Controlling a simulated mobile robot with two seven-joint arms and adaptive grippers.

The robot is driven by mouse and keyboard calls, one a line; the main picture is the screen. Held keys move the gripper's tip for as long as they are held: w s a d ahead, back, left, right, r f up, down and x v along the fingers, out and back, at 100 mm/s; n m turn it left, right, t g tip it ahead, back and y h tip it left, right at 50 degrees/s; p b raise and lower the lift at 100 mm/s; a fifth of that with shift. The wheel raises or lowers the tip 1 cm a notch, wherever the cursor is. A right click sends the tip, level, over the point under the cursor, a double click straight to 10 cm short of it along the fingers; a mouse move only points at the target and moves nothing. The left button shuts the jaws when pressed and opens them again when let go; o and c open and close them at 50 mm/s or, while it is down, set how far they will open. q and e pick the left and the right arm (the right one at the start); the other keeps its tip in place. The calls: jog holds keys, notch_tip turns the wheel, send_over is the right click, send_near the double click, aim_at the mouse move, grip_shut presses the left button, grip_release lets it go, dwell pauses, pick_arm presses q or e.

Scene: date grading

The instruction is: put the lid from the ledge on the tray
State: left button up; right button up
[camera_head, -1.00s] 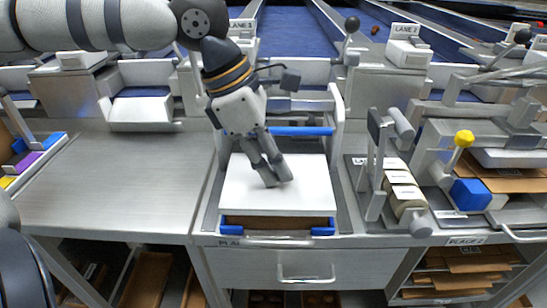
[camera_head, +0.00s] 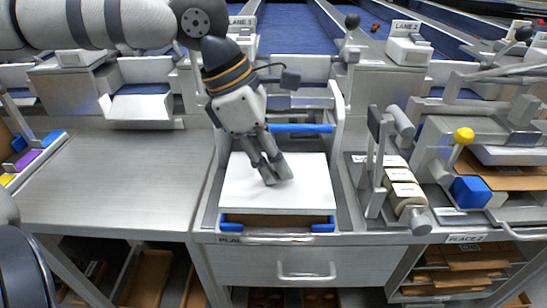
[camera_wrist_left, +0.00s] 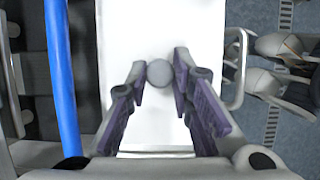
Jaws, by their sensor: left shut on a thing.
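The white lid (camera_head: 308,190) lies flat over the tray (camera_head: 278,221), whose brown front side and blue front corners show below the lid's front edge. I cannot tell whether the lid touches the tray all round. My left gripper (camera_head: 277,180) points down at the middle of the lid and is shut on its knob. In the left wrist view, the round grey knob (camera_wrist_left: 159,73) sits between the two fingertips, with the white lid (camera_wrist_left: 160,25) beneath. My right gripper is not in view.
A blue bar (camera_head: 303,128) runs behind the lid. A stand with cream rolls (camera_head: 402,182) is to the right, beside a blue block (camera_head: 471,192) and a yellow knob (camera_head: 464,137). The steel table (camera_head: 110,185) on the left is clear.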

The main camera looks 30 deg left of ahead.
pick_arm(q)
jog(key=shift+f, duration=0.65)
dwell(0.4)
jog(key=o, duration=1.4)
jog(key=shift+o, duration=0.2)
jog(key=shift+r, duration=3.55)
jog(key=shift+f, duration=0.1)
